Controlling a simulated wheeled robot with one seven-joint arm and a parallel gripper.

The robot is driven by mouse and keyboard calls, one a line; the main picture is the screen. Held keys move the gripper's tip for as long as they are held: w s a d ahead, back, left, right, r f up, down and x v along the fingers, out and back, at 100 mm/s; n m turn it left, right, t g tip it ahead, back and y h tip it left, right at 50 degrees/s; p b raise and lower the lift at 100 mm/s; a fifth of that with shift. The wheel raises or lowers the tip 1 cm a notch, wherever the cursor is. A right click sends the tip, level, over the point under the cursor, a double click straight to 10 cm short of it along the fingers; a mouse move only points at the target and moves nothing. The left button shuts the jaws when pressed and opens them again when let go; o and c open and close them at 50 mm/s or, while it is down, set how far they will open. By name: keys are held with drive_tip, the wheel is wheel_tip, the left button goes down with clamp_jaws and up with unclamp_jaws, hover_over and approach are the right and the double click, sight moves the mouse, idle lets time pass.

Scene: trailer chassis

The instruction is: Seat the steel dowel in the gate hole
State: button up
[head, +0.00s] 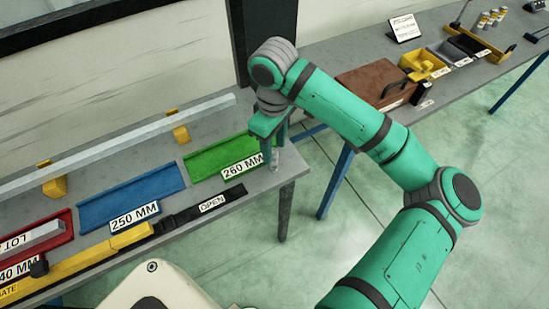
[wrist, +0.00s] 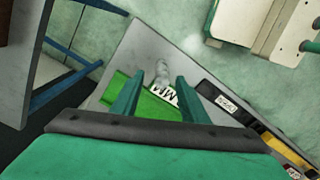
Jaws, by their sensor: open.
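A small grey metal piece, which looks like the steel dowel (head: 275,160), stands at the table's right end beside the green tray. In the wrist view the dowel (wrist: 162,70) shows between and just beyond my fingertips, seemingly upright. My gripper (head: 270,148) points down over it with its fingers apart; in the wrist view the gripper (wrist: 158,90) is open around empty space. I cannot tell whether the fingers reach past the dowel's top. A yellow bar (head: 92,260) with a label ending in "ATE" runs along the table's front edge. The gate hole cannot be made out.
The green 260 MM tray (head: 215,158), blue 250 MM tray (head: 130,198) and a red tray (head: 58,240) lie on the table. A black strip marked OPEN (head: 185,215) continues from the yellow bar. A long grey bar (head: 120,142) rests on yellow supports behind. A second bench (head: 335,62) stands right.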

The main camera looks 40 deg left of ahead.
sight(274, 162)
drive_tip(key=shift+s+d+f, duration=0.1)
drive_tip(key=shift+f, duration=3.6)
drive_tip(key=c, duration=0.7)
clamp_jaws()
